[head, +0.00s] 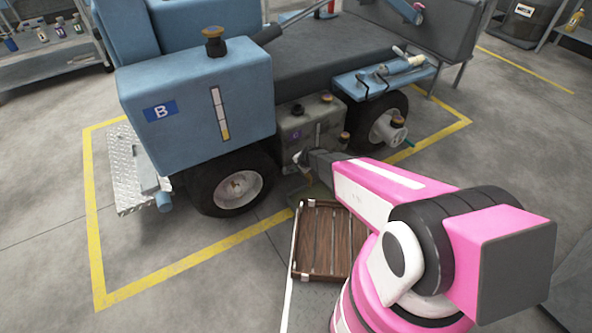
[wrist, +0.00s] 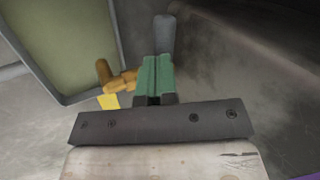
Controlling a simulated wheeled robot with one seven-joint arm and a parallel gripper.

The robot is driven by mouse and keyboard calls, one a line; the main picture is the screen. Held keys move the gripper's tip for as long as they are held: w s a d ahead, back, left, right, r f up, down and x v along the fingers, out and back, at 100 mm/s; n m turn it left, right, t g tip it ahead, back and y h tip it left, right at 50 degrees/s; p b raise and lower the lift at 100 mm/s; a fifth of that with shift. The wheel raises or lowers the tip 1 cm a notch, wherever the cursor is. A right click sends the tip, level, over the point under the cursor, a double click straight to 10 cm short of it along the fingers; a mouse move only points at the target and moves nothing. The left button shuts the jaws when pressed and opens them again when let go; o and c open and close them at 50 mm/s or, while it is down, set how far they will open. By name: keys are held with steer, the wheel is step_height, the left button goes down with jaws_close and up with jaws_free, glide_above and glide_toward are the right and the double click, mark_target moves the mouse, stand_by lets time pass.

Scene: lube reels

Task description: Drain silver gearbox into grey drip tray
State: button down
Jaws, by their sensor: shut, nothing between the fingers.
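The silver gearbox (head: 318,127) is a grey box with dark caps and a small label, under the vehicle between its wheels. My gripper (head: 301,158) is low at its front; in the wrist view its green fingers (wrist: 157,76) are shut with nothing between them. A brass drain fitting (wrist: 120,80) with a yellow tag (wrist: 109,101) is just left of the fingertips there; whether they touch is unclear. A grey-rimmed tray (wrist: 60,45) with a greenish inside lies on the floor beyond it. It shows partly in the head view (head: 317,191), below the gearbox.
A blue vehicle (head: 195,100) marked B surrounds the gearbox, with a front wheel (head: 238,190) to the left and another wheel (head: 385,125) to the right. A slatted wooden crate or pallet (head: 322,240) lies in front, beside my arm. Floor to the left is clear.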

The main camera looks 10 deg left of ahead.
steer(key=s+f+v, duration=0.1)
steer(key=s+v, duration=0.2)
steer(key=v, duration=1.1)
steer(key=s+d+r+n+g+h, duration=0.1)
steer(key=s+d+r+n, duration=0.3)
steer(key=d+r, duration=0.6)
steer(key=s+d+r+n+g+h, duration=0.2)
steer(key=s+d+r, duration=0.4)
steer(key=d+r, duration=0.4)
steer(key=d+n+h, duration=0.1)
steer(key=d, duration=0.2)
steer(key=shift+d+r+n+g+h, duration=0.3)
steer(key=shift+d+n, duration=0.05)
steer(key=shift+n, duration=0.05)
